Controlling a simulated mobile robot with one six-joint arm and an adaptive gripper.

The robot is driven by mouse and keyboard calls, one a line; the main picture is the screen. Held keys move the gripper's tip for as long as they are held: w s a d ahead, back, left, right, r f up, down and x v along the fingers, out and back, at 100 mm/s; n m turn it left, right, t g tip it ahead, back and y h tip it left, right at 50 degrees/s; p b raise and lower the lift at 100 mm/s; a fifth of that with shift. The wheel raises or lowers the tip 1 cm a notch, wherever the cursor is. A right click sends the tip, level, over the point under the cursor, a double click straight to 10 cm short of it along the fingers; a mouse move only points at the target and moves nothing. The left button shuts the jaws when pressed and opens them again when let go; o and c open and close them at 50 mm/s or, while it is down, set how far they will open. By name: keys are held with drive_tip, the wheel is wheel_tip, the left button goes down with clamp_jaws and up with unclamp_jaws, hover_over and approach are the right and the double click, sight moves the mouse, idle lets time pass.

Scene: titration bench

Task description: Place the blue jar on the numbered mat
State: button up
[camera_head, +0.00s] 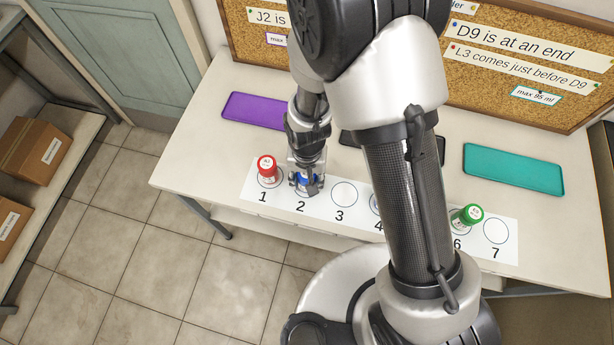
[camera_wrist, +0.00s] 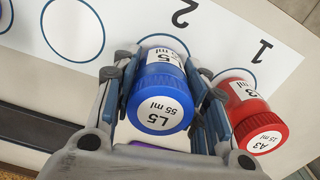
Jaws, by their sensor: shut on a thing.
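The blue jar (camera_wrist: 160,98) is labelled L5, 55 ml. In the head view the blue jar (camera_head: 307,182) is at circle 2 of the white numbered mat (camera_head: 343,216), partly hidden by my gripper (camera_head: 306,176). In the wrist view my gripper (camera_wrist: 170,105) is shut on the jar, one finger on each side. I cannot tell whether the jar's base touches the mat. The mat also shows in the wrist view (camera_wrist: 215,40), with the numbers 2 and 1.
A red jar (camera_head: 267,168), labelled A3, stands at circle 1, close beside my gripper. A green jar (camera_head: 467,216) is at circle 6. Circles 3 and 7 are empty. A purple tray (camera_head: 254,110) and a teal tray (camera_head: 513,169) lie behind. Corkboard notes (camera_head: 520,42) stand at the back.

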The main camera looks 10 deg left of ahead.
drive_tip(key=shift+f, duration=0.25)
drive_tip(key=o, duration=1.1)
drive_tip(key=shift+r, duration=0.1)
drive_tip(key=shift+c, duration=0.2)
wheel_tip(320, 180, up, 12)
drive_tip(key=p, duration=0.4)
drive_tip(key=shift+r, duration=0.2)
drive_tip(key=w+d+r+t, duration=0.1)
drive_tip(key=d+r, duration=0.2)
drive_tip(key=r, duration=0.2)
drive_tip(key=w+d+r, duration=0.1)
drive_tip(key=d+r, duration=0.2)
drive_tip(key=r, duration=0.3)
drive_tip(key=s+d+r+m+t, duration=0.1)
drive_tip(key=s+d+r+t, duration=0.2)
drive_tip(key=s+d+r, duration=0.8)
drive_tip(key=d+r, duration=0.3)
drive_tip(key=r, duration=0.1)
drive_tip(key=shift+s+d+t, duration=0.25)
drive_tip(key=shift+t, duration=0.05)
